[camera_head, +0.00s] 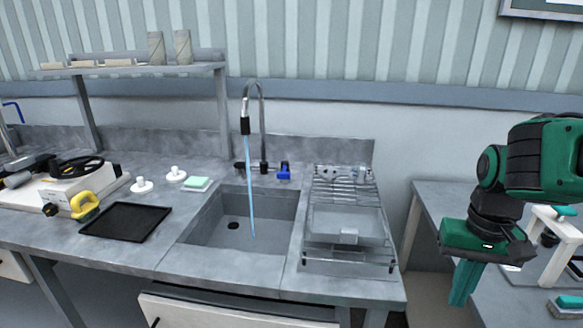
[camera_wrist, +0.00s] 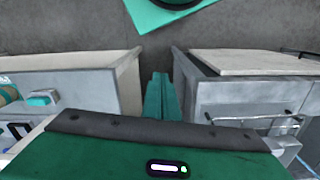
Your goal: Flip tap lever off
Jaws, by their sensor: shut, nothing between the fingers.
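The tap (camera_head: 262,125) is a tall curved spout behind the grey sink basin (camera_head: 208,220). A blue stream of water (camera_head: 251,190) falls from its black nozzle into the basin. A blue lever (camera_head: 284,171) sits at the right end of the tap's base, at the back of the counter. My gripper (camera_head: 462,290) hangs pointing down at the right, well apart from the tap, over the gap between two counters. Its green fingers are shut and empty; they also show in the wrist view (camera_wrist: 158,98). The tap is not visible in the wrist view.
A wire dish rack (camera_head: 345,255) stands right of the sink. A black tray (camera_head: 126,221), a yellow-handled tool (camera_head: 84,205) and a green sponge (camera_head: 197,183) lie to the left. A raised shelf (camera_head: 140,70) stands behind. Another counter (camera_head: 440,205) is at the right.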

